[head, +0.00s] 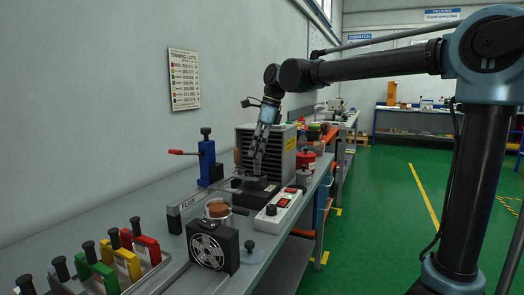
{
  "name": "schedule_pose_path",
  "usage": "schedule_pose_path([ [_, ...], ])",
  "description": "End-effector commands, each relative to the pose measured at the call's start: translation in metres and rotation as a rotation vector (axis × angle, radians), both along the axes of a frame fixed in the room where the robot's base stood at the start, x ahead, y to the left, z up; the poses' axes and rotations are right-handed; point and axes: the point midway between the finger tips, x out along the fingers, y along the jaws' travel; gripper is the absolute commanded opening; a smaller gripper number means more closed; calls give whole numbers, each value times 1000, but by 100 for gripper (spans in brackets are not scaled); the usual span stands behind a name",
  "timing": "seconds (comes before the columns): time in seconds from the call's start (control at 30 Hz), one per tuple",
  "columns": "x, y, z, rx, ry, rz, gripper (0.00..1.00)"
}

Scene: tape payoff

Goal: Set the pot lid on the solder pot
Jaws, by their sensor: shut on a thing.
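My gripper (257,158) points down over a low dark square unit (256,184) in the middle of the bench, apparently the solder pot. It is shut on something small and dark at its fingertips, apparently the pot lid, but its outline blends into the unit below. I cannot tell whether the held thing touches the unit. A grey disc with a dark knob (252,252) lies on the bench near the front edge, away from the gripper.
A blue clamp stand (207,163), a FLUX tray (190,204), a round tin with brown contents (218,209), a black fan (211,247) and a white switch box (278,211) crowd the unit. A grey vented box (268,148) stands behind. Coloured-handled tools (118,255) fill the near left.

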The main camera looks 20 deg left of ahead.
Motion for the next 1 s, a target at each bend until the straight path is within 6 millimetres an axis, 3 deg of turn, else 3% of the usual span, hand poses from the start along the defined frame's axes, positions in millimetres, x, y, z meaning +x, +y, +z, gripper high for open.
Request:
schedule_pose_path([
  [0.6, 2, -1, -50, 0, -1, -3, 37],
  [1.0, 2, -2, -61, 0, -1, -3, 37],
])
